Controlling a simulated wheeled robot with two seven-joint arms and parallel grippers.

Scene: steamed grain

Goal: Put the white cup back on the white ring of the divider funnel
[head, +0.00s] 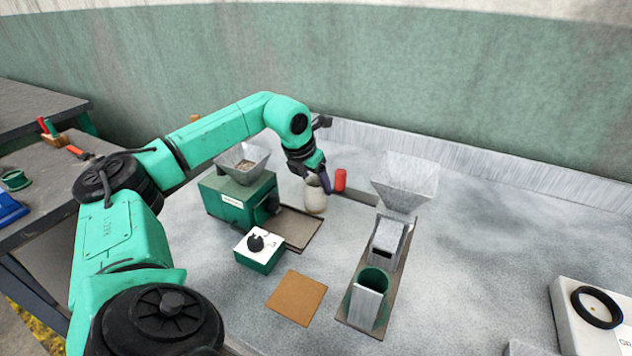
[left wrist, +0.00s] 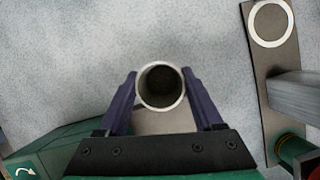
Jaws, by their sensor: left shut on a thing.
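The white cup (head: 315,201) is in my left gripper (head: 318,184), roughly upright beside the green machine. In the left wrist view the purple fingers are shut around the cup (left wrist: 139,100), and its round mouth is dark inside. The divider funnel (head: 404,184) stands to the right of the cup on a narrow dark base plate with a green cup (head: 376,278) at its near end. The white ring (left wrist: 252,36) lies flat and empty on the plate's other end in the left wrist view; the funnel seems to hide it in the head view. My right gripper is out of view.
A green machine (head: 227,196) with a grain-filled hopper (head: 243,165) stands left of the cup. Nearby are a red object (head: 340,180), a green knob box (head: 258,254) and a brown square (head: 296,297). A white device (head: 567,295) sits far right.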

